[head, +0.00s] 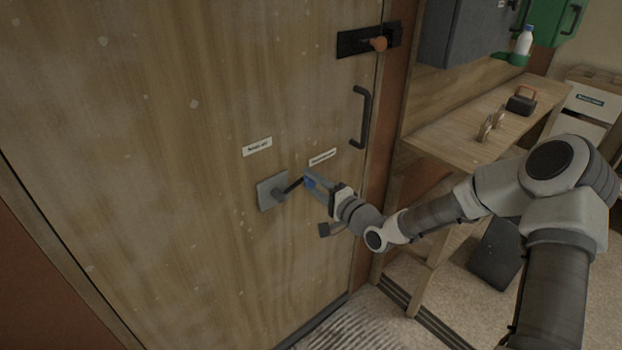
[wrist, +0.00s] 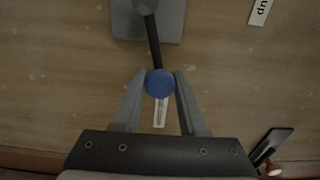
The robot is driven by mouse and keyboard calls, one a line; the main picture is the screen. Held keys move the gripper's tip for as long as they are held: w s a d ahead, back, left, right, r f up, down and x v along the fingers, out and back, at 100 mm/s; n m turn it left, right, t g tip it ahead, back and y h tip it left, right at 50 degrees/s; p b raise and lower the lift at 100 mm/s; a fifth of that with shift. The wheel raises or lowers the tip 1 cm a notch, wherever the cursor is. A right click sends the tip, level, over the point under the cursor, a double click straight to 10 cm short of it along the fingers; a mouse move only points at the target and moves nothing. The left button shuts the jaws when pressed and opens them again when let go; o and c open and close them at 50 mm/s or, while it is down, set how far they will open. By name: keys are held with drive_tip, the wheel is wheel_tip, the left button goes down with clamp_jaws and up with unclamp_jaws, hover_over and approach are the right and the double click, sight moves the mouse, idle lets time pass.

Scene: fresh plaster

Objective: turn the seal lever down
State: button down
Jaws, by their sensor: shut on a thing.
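The seal lever (head: 292,187) is a black bar on a grey square plate (head: 268,194) on the wooden door. In the head view the bar points right and slightly upward from the plate. My gripper (head: 312,183) is at the bar's outer end. In the wrist view, the lever's black bar (wrist: 153,45) runs from the plate to a round blue knob (wrist: 160,83). The two grey fingers of my gripper (wrist: 160,92) are closed on either side of this knob. In the head view the fingers partly hide the knob.
To the right, a wooden bench (head: 470,125) holds small items. Bare door lies left of and below the plate.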

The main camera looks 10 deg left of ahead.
drive_tip(key=shift+f, duration=0.1)
idle(0.3)
drive_tip(key=shift+c, duration=2.3)
unclamp_jaws()
drive_tip(key=p+v, duration=0.1)
drive_tip(key=v, duration=1.6)
drive_tip(key=shift+s+p, duration=0.25)
drive_tip(key=shift+p, duration=0.1)
drive_tip(key=shift+d, duration=0.1)
